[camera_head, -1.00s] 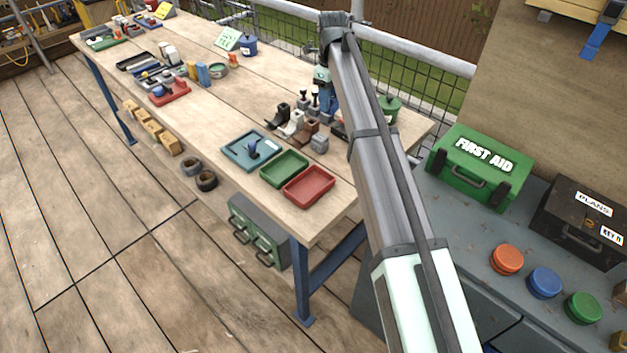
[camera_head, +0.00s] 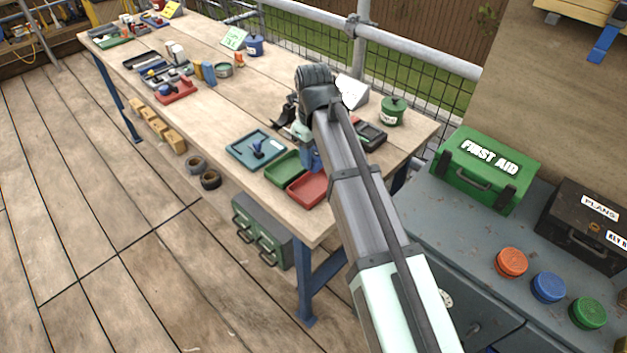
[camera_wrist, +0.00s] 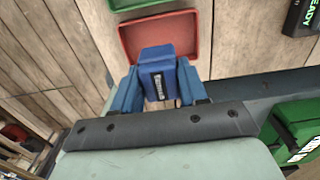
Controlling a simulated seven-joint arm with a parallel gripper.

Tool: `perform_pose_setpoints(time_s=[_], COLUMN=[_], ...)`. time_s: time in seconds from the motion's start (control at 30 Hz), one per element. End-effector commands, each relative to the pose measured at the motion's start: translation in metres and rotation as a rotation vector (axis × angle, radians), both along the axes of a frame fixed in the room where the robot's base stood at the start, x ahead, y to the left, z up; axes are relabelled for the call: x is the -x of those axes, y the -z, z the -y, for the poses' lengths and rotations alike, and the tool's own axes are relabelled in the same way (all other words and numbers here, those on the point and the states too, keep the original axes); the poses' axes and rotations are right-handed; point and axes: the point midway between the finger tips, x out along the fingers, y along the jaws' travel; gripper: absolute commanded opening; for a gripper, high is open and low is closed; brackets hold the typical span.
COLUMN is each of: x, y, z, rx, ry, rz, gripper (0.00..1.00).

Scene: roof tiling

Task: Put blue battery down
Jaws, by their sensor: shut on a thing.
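My gripper (camera_wrist: 160,88) is shut on the blue battery (camera_wrist: 157,66), a blue block with a dark label, in the wrist view. Its blue fingers press the battery from both sides. The red tray (camera_wrist: 192,36) lies just beyond the battery in that view; I cannot tell how high the battery is above the table. In the head view my arm hides the battery and most of the gripper, whose blue part shows beside the green tray (camera_head: 283,170) and the red tray (camera_head: 308,192).
A blue-grey tray (camera_head: 240,153) with a small blue item stands left of the green tray. A dark box (camera_head: 372,135) and a green pot (camera_head: 392,112) stand right of the arm. A first aid case (camera_head: 485,170) sits on the grey cabinet. The table's front edge is close.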

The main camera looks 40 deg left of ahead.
Motion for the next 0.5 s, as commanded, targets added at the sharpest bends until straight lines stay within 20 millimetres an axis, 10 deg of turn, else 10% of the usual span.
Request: perform_pose_setpoints(time_s=[0.5], x=[0.000], y=[0.058], z=[0.000], rx=[0.001], ry=[-0.002], rz=[0.000], gripper=[0.00])
